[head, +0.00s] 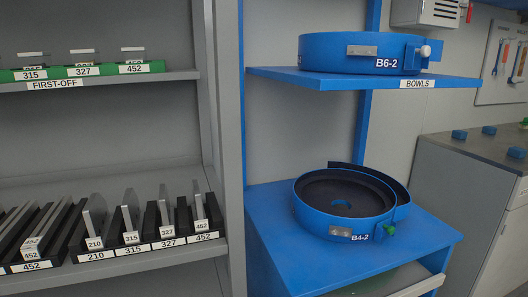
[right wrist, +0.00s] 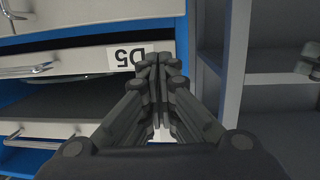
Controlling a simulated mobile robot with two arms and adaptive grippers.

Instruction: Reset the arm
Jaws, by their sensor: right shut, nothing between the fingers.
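My right gripper (right wrist: 158,62) shows in the right wrist view with its fingers together and nothing between them. It points toward a drawer front labelled D5 (right wrist: 85,62), whose label appears upside down. I cannot tell whether the fingertips touch the drawer.
A grey shelf rack (head: 100,80) with labelled plates stands at left in the head view. A blue stand (head: 270,220) holds bowl B4-2 (head: 312,217), with bowl B6-2 (head: 325,55) on the shelf above. A grey cabinet (head: 455,185) stands at right.

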